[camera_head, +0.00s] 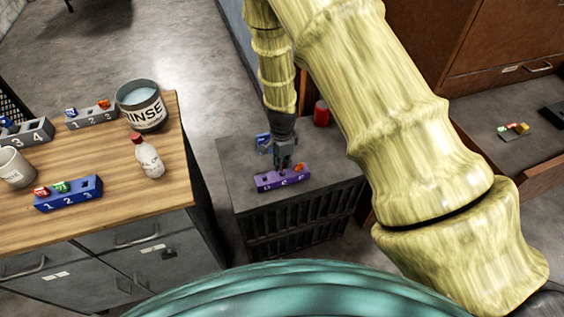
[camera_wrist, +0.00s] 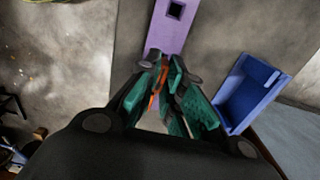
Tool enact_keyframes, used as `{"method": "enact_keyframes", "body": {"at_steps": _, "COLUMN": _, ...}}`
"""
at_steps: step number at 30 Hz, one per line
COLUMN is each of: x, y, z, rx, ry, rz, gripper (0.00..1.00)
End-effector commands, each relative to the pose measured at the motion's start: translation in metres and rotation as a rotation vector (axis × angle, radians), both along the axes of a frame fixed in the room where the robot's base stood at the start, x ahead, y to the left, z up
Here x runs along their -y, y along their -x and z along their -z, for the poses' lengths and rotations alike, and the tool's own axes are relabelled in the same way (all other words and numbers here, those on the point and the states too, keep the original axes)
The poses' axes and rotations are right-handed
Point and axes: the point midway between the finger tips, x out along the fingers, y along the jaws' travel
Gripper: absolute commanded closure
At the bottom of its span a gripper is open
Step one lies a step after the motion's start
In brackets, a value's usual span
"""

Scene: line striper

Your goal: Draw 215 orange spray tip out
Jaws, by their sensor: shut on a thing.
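A purple rack (camera_head: 270,183) with letters on its front stands on the dark grey cabinet top, and it also shows in the wrist view (camera_wrist: 166,38). My gripper (camera_head: 283,164) points down over the middle of the rack. In the wrist view my gripper (camera_wrist: 163,90) has its green-padded fingers closed around a thin orange spray tip (camera_wrist: 155,97). An orange piece (camera_head: 298,168) shows at the rack's right part in the head view, just right of the fingers. One square slot at the rack's far end is empty. Whether the tip's base is seated is hidden by the fingers.
A blue open box (camera_wrist: 238,95) stands beside the rack. A red can (camera_head: 321,113) stands behind. The wooden bench at left holds a blue rack (camera_head: 68,196), a rinse pot (camera_head: 141,106) and a red-capped bottle (camera_head: 148,157). A brown cabinet (camera_head: 485,45) is at right.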

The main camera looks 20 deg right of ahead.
Motion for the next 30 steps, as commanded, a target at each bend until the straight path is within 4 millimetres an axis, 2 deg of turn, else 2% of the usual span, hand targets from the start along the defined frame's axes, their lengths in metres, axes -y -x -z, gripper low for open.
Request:
{"method": "enact_keyframes", "body": {"at_steps": 18, "x": 0.000, "y": 0.000, "z": -0.024, "rx": 0.000, "ry": 0.000, "rz": 0.000, "gripper": 1.00}}
{"method": "enact_keyframes", "body": {"at_steps": 30, "x": 0.000, "y": 0.000, "z": -0.025, "rx": 0.000, "ry": 0.000, "rz": -0.011, "gripper": 1.00}}
